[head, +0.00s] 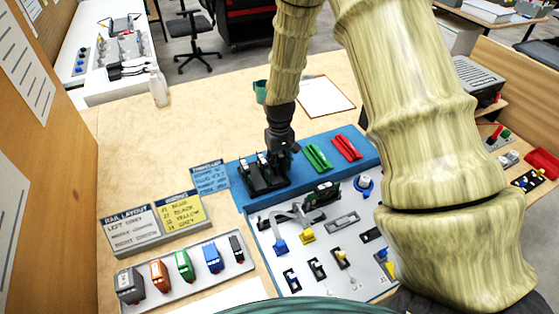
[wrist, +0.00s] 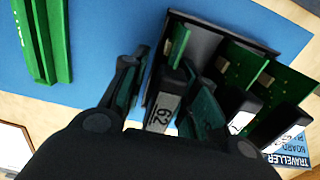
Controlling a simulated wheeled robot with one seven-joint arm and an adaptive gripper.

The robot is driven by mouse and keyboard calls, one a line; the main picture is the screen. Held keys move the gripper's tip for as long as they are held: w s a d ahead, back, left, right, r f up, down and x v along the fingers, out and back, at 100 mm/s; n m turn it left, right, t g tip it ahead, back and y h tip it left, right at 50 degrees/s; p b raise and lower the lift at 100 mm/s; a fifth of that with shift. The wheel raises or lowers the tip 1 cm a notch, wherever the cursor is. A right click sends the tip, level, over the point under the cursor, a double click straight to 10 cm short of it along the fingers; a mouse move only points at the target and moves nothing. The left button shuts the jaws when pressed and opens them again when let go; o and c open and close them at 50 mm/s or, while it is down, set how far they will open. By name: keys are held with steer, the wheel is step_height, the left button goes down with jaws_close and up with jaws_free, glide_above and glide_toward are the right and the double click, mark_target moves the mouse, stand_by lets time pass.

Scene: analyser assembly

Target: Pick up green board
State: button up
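A black rack (head: 264,179) on the blue mat holds several upright green boards with black, white-labelled ends. In the wrist view the rack (wrist: 194,42) shows with the board labelled "62" (wrist: 164,108) and two other green boards (wrist: 240,64) (wrist: 288,84) to its right. My gripper (head: 284,150) is at the right end of the rack, pointing down. In the wrist view my gripper (wrist: 165,90) has its fingers apart, one on each side of the "62" board's end. Gaps seem to remain; contact is not clear. The lower part of that board is hidden in the rack.
A green rail (head: 318,157) and a red rail (head: 347,148) lie right of the rack on the blue mat (head: 238,193). In front is a white panel (head: 345,282) with connectors and another green board (head: 323,193). Layout signs (head: 155,222) stand left.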

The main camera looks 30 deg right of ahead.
jaws_close()
steer(key=shift+r+b, duration=0.8)
steer(key=shift+r, duration=4.25)
steer(key=c, duration=0.6)
jaws_free()
steer(key=shift+p, duration=0.35)
jaws_close()
